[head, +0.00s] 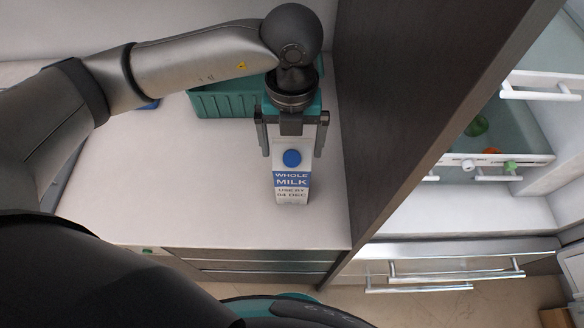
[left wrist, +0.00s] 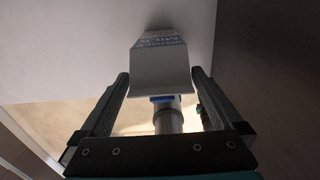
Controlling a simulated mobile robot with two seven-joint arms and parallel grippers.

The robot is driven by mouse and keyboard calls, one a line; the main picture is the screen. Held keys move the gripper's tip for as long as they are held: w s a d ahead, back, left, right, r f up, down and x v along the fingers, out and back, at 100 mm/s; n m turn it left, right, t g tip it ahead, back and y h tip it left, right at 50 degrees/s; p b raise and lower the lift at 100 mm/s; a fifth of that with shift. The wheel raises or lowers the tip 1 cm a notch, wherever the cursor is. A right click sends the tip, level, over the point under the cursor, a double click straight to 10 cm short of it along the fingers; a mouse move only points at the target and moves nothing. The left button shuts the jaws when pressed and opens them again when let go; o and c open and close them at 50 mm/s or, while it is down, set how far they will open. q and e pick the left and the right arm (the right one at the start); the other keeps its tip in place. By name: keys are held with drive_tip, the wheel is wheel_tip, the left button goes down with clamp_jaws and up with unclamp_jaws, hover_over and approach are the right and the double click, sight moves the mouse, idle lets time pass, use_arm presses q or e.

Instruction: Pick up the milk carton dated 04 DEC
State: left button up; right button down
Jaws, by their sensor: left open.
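The milk carton (head: 292,182) stands upright on the white counter near its right end. It is white with a blue band, a blue round cap and print that reads WHOLE MILK, USE BY 04 DEC. My left gripper (head: 291,148) is over the carton's top from above, one finger on each side, open. In the left wrist view the carton (left wrist: 160,68) shows between the open fingers (left wrist: 160,85), with visible gaps at both sides. My right gripper is not in view.
A green crate (head: 222,101) stands on the counter behind the carton. A dark tall panel (head: 385,110) rises close to the right of the carton. Beyond it is an open fridge with drawers (head: 480,163). The counter (head: 180,190) left of the carton is clear.

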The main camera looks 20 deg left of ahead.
use_arm(q)
drive_tip(key=shift+f, duration=0.85)
drive_tip(key=shift+c, duration=0.4)
drive_tip(key=shift+w+r, duration=0.1)
drive_tip(key=shift+r, duration=0.05)
clamp_jaws()
